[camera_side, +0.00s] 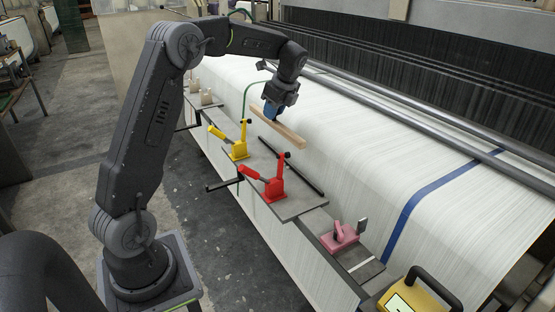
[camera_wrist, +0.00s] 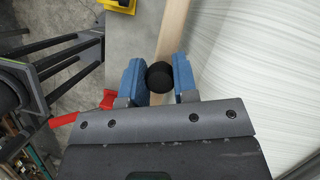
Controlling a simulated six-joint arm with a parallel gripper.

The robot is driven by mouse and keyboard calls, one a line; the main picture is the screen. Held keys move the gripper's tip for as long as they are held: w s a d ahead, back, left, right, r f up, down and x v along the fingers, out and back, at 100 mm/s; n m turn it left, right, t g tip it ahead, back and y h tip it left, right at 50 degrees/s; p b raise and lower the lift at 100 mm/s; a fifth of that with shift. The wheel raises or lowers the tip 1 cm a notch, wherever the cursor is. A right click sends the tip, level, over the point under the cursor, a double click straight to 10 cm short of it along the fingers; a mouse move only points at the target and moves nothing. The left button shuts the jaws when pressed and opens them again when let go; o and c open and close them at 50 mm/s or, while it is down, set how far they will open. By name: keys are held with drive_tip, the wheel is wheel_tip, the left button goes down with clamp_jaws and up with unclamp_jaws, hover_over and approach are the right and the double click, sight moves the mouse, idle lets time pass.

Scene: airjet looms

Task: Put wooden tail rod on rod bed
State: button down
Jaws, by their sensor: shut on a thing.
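The wooden tail rod (camera_side: 279,129) is a long pale square-edged bar. It hangs in the air under my gripper (camera_side: 270,110), slanting across the side view, above the grey plate with the clamps. In the wrist view, the blue fingers of my gripper (camera_wrist: 159,80) are closed on a round black knob (camera_wrist: 160,76), which appears to belong to the rod. The rod (camera_wrist: 174,32) runs upward behind the knob. The grey plate (camera_side: 294,207) appears to be the rod bed and looks empty of the rod. The exact height of the rod above it cannot be told.
A yellow clamp (camera_side: 238,149) and a red clamp (camera_side: 272,183) stand on the plate, with a black bar (camera_side: 288,166) along its edge. A pink block (camera_side: 340,238) sits lower right. The white loom cloth (camera_side: 345,130) curves close beside the rod.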

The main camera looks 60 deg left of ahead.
sight(282, 128)
drive_tip(key=d, duration=0.4)
drive_tip(key=shift+s+d, duration=0.25)
drive_tip(key=shift+s, duration=0.1)
drive_tip(key=f, duration=0.4)
drive_tip(key=shift+s+d+f, duration=0.1)
drive_tip(key=shift+d+f, duration=0.2)
drive_tip(key=shift+d, duration=0.1)
drive_tip(key=shift+f, duration=2.75)
drive_tip(key=shift+f, duration=0.15)
drive_tip(key=c, duration=0.9)
unclamp_jaws()
